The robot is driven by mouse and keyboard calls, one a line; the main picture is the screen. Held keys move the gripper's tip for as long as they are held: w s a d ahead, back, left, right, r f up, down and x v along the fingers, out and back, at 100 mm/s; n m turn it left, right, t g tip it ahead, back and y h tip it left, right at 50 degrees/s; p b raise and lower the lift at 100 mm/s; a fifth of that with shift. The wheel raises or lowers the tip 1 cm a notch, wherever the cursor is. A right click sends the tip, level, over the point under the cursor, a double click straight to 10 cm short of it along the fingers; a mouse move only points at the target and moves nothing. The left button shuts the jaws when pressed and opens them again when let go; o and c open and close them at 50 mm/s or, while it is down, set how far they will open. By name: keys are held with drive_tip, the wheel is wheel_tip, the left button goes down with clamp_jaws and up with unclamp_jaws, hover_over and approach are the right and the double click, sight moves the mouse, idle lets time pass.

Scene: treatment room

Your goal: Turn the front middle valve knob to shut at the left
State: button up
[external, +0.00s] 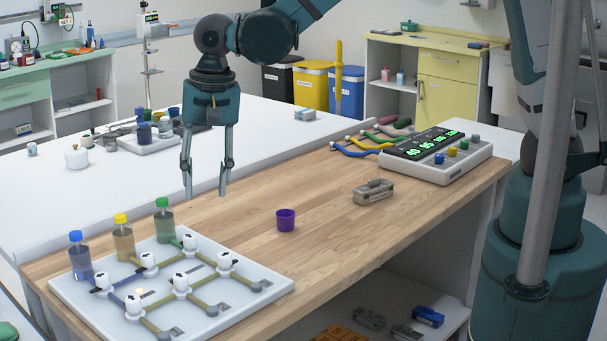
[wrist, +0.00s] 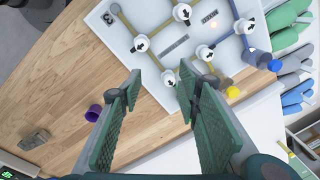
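The valve board (external: 265,300) is a pale panel with white knobs in two rows on coloured pipes. Three capped bottles stand along its back. The front middle knob (external: 181,281) is white with a dark mark; its setting is too small to read here. In the wrist view this knob (wrist: 181,12) is near the top edge with a black arrow on its face. My gripper (external: 205,194) points down, open and empty, above and behind the board's right end, apart from the knobs. In the wrist view its fingers (wrist: 160,78) are spread, hiding part of the board's bottle side.
The blue (external: 79,259), yellow (external: 123,240) and green (external: 164,222) bottles rise behind the knobs. A purple cup (external: 286,220) and a grey metal block (external: 373,192) stand right of the board. A display console (external: 440,155) is farther right. Wood between them is clear.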

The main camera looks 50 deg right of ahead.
drive_tip(key=m+g+p, duration=0.1)
drive_tip(key=m, duration=0.1)
hover_over(180, 276)
drive_tip(key=shift+h, duration=0.4)
wheel_tip(180, 276, down, 7)
drive_tip(key=shift+f, duration=0.1)
drive_tip(key=shift+f, duration=3.9)
drive_tip(key=shift+c, duration=0.5)
drive_tip(key=c, duration=0.8)
